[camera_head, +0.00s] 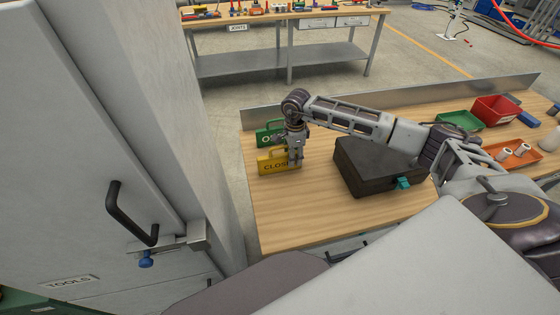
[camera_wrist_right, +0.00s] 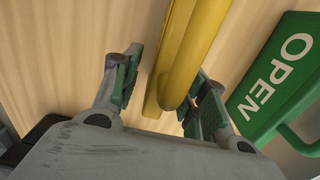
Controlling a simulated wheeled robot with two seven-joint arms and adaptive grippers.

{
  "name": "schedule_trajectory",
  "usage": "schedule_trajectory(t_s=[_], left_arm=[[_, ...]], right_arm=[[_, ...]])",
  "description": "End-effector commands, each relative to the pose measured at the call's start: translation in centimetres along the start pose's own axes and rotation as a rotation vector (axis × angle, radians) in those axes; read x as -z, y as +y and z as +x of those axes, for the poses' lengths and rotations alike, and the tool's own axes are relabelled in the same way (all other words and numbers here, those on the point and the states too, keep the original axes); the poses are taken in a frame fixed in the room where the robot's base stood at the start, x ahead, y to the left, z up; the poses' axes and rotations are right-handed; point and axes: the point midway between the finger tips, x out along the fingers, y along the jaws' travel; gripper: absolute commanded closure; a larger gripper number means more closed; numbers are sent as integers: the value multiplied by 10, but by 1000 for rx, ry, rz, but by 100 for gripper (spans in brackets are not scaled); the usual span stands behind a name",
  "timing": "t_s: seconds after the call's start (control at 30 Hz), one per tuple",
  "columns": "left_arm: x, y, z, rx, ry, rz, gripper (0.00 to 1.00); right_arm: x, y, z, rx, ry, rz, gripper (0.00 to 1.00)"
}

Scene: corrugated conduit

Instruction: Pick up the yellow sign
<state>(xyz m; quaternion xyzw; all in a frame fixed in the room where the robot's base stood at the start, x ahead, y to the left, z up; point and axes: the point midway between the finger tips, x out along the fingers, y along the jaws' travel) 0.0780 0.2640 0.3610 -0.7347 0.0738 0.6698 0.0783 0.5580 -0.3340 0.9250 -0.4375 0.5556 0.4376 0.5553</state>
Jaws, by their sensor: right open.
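The yellow sign (camera_head: 274,163) with "CLOSED" lettering stands on the wooden table near its left end. My right gripper (camera_head: 296,160) reaches down at the sign's right end. In the right wrist view, the yellow sign (camera_wrist_right: 190,55) runs between the two green-padded fingers of the right gripper (camera_wrist_right: 165,100), which are open with a gap beside the sign. A green sign (camera_head: 268,137) stands just behind the yellow one; its "OPEN" face (camera_wrist_right: 278,75) shows at the right in the wrist view. My left gripper is not in view.
A black case (camera_head: 370,168) with a teal latch stands right of the signs. Green (camera_head: 458,121), red (camera_head: 495,110) and orange (camera_head: 515,153) bins lie farther right. A metal backboard (camera_head: 400,98) lines the table's far edge. A grey cabinet (camera_head: 90,120) stands close at left.

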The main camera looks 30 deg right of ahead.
Motion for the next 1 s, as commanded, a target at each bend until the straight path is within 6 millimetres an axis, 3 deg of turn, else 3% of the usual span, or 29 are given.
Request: schedule_trajectory(t_s=[0.57, 0.9, 1.0], left_arm=[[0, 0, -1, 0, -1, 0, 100], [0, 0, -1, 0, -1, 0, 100], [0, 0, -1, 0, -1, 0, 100]], right_arm=[[0, 0, 6, 0, 0, 0, 57], [0, 0, 6, 0, 0, 0, 100], [0, 0, 6, 0, 0, 0, 100]])
